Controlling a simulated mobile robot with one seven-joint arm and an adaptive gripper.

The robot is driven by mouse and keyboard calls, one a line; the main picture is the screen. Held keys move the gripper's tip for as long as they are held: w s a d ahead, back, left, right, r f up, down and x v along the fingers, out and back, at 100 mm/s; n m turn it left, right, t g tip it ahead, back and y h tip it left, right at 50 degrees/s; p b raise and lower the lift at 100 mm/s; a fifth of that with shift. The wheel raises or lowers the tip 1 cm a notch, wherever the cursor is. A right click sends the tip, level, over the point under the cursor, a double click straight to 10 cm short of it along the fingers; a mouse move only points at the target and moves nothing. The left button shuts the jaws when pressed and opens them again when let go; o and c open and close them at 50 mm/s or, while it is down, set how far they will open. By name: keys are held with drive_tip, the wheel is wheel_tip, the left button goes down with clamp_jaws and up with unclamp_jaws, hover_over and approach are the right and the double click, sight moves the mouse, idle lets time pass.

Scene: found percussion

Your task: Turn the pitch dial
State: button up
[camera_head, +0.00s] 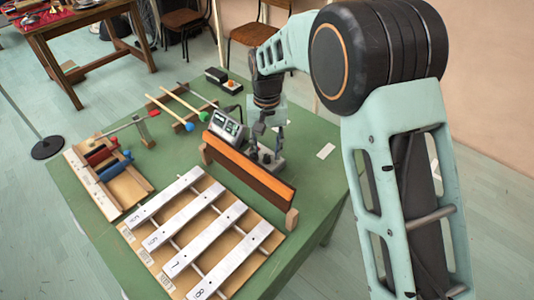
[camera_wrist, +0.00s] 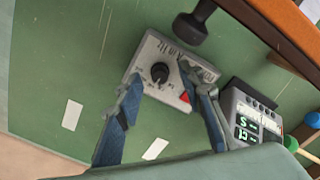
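The pitch dial is a black round knob (camera_wrist: 160,72) on a light grey box (camera_wrist: 150,50) with printed markings and a red triangle. In the wrist view the knob appears between my gripper's fingertips (camera_wrist: 159,80), one finger on each side. The fingers are spread open, and I see no clear contact with the knob. In the head view my gripper (camera_head: 262,135) points down over the box (camera_head: 270,162), behind the orange board; the knob is hidden there. A grey meter (camera_head: 225,122) stands left of the gripper; its lit green display (camera_wrist: 246,130) shows in the wrist view.
The long orange board (camera_head: 248,172) stands close in front of the box. Metal bars (camera_head: 205,240) on a wooden frame lie nearer.

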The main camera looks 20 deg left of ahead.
drive_tip(key=shift+f, duration=0.65)
clamp_jaws()
drive_tip(key=shift+n, duration=0.3)
drive_tip(key=n+p, duration=0.1)
drive_tip(key=n, duration=0.4)
drive_tip(key=shift+r+n, duration=0.1)
drive_tip(key=shift+n, duration=0.2)
drive_tip(key=n+p, duration=0.1)
drive_tip(key=n, duration=0.4)
drive_tip(key=shift+n, duration=0.3)
